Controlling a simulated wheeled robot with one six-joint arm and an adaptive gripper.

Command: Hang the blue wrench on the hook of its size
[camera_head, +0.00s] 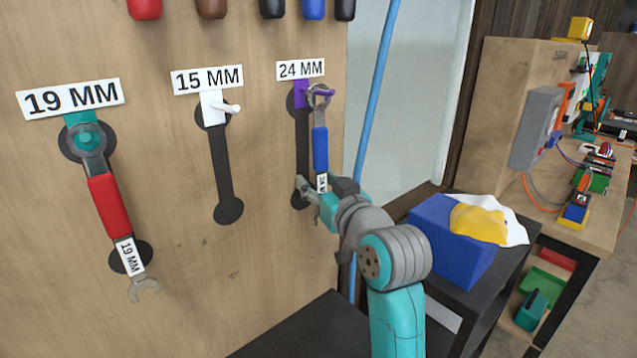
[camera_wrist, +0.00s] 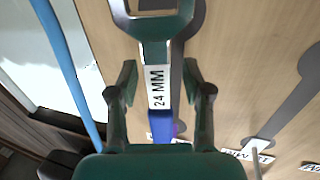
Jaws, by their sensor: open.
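The blue wrench (camera_head: 320,150) hangs upright in front of the board, and its top ring appears to be around the purple hook (camera_head: 326,93) under the 24 MM sign (camera_head: 301,69). The hook's tip shows past the ring. In the wrist view, the wrench's white tag (camera_wrist: 158,88) reads 24 MM, with its open jaw end nearest the camera. My gripper (camera_head: 320,198) is at the wrench's lower end. In the wrist view my gripper (camera_wrist: 161,88) is open, with one finger on each side of the tag and visible gaps. The jaw end is partly hidden in the head view.
A white hook (camera_head: 213,106) under the 15 MM sign (camera_head: 208,80) is empty. A red wrench (camera_head: 108,200) hangs under the 19 MM sign (camera_head: 70,99). A blue pole (camera_head: 375,90) stands right of the board. A blue box (camera_head: 450,240) sits at the right.

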